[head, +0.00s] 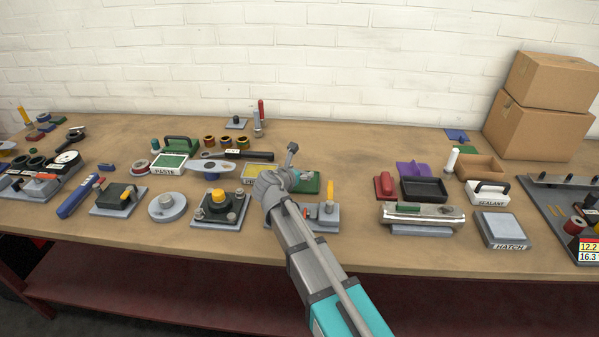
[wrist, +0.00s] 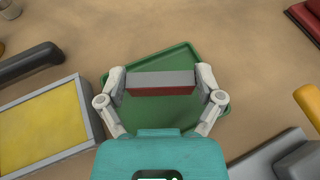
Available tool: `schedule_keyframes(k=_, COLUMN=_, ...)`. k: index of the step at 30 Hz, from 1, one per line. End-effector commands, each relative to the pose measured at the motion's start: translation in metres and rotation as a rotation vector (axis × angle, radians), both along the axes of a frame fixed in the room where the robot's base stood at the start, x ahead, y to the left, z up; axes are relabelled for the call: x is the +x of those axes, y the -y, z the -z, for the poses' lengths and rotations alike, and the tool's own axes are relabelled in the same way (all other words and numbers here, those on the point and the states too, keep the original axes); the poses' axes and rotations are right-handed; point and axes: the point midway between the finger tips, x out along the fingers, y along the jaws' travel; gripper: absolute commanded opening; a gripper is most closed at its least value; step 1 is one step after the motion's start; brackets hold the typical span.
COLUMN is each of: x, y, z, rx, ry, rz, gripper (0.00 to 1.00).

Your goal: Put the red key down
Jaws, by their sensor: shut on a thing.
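My gripper (wrist: 161,80) is shut on the red key (wrist: 160,91), a short bar with a grey face and a red side, held crosswise between the two fingertips. In the wrist view the key is over the green tray (wrist: 180,57), which lies askew on the bench. I cannot tell whether the key touches the tray. In the head view my gripper (head: 285,178) covers the key and part of the green tray (head: 310,187).
A yellow-topped grey block (wrist: 45,120) is left of the tray. A grey fixture with a yellow handle (head: 329,188) stands close on the right. A black-handled tool (head: 250,156) lies behind to the left. Bare bench (head: 352,170) shows to the right.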

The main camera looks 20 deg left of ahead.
Motion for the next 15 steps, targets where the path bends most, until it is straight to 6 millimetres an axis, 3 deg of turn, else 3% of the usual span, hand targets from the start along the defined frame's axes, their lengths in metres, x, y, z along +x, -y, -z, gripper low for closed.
schedule_keyframes(k=15, x=0.0000, y=-0.0001, z=0.0064, rx=0.000, ry=0.000, rz=0.000, gripper=0.29)
